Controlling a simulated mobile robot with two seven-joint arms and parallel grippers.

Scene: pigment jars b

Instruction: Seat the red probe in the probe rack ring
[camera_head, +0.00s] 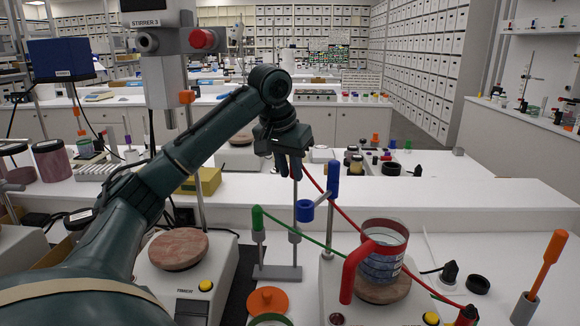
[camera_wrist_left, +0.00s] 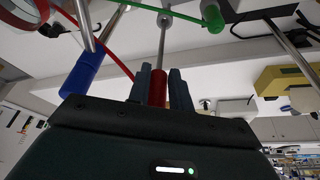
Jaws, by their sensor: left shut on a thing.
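My left gripper (camera_head: 289,172) is above the probe rack. In the left wrist view its fingers (camera_wrist_left: 158,88) are shut on the red handle of the red probe (camera_wrist_left: 157,90). In the head view that handle is mostly hidden by the gripper, and the metal rod (camera_head: 296,203) hangs upright below it. The probe rack has a grey base (camera_head: 277,272); one grey ring (camera_head: 295,233) lies in line under the rod. The rod appears to reach that ring, but I cannot tell whether its tip is inside. My right gripper is not in view.
A green probe (camera_head: 257,219) stands left in the rack. A blue clamp (camera_head: 306,210) is close on the right. A red-rimmed beaker (camera_head: 385,253) stands on a stirrer plate. The red cable runs right across the workspace. An orange lid (camera_head: 267,301) lies in front.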

